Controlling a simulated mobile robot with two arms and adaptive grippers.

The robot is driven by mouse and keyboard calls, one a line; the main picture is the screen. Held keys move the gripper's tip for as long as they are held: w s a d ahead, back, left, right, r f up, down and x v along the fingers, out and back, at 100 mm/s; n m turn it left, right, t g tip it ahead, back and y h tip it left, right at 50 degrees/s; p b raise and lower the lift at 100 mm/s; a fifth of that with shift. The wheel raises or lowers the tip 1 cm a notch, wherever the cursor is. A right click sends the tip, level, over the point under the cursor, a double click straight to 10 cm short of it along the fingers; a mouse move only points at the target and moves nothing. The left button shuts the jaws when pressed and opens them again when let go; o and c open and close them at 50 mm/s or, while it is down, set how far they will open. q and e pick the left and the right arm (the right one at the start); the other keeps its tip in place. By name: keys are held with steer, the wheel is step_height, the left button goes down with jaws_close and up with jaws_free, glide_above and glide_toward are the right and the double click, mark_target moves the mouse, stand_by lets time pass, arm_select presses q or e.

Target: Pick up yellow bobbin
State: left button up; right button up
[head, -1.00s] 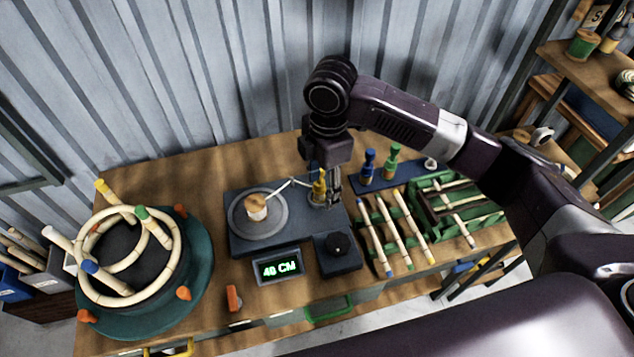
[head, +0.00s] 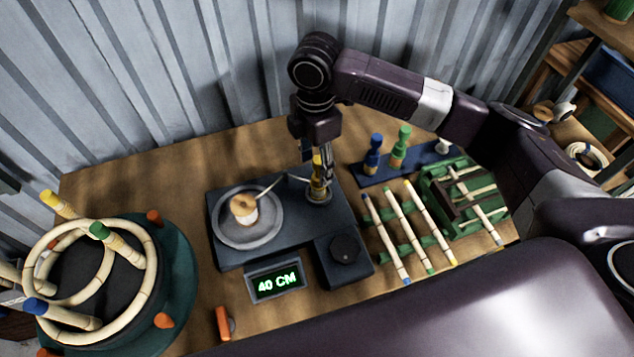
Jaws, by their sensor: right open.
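The yellow bobbin (head: 317,181) stands upright on a small round seat at the right end of the dark blue winding machine (head: 285,240). My right gripper (head: 318,172) points down at the bobbin from above and behind. Its fingers are open around or just beside the bobbin, and the finger behind it is partly hidden. A pale thread or thin arm runs from the bobbin to a wooden-topped spool (head: 243,207) on the machine's grey plate. My left gripper does not show.
A blue bobbin (head: 373,154) and a green bobbin (head: 399,146) stand on a blue rack to the right. Colour-tipped rods (head: 410,228) lie on green holders nearer. A round teal bending jig (head: 180,270) with rattan rings is at left. A display (head: 275,282) reads 40 CM.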

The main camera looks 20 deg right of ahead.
mark_target(318, 183)
steer(key=shift+s+d+f+p, duration=0.1)
steer(key=shift+f+p, duration=0.1)
steer(key=shift+f, duration=0.2)
steer(key=shift+s+d+f+p, duration=0.1)
steer(key=shift+f+p, duration=0.05)
steer(key=shift+f, duration=0.2)
steer(key=f, duration=0.2)
steer(key=f+p, duration=0.1)
steer(key=shift+w+d+f, duration=0.2)
steer(key=shift+w+f, duration=0.2)
steer(key=shift+f, duration=0.5)
steer(key=shift+r, duration=0.1)
steer(key=c, duration=1.3)
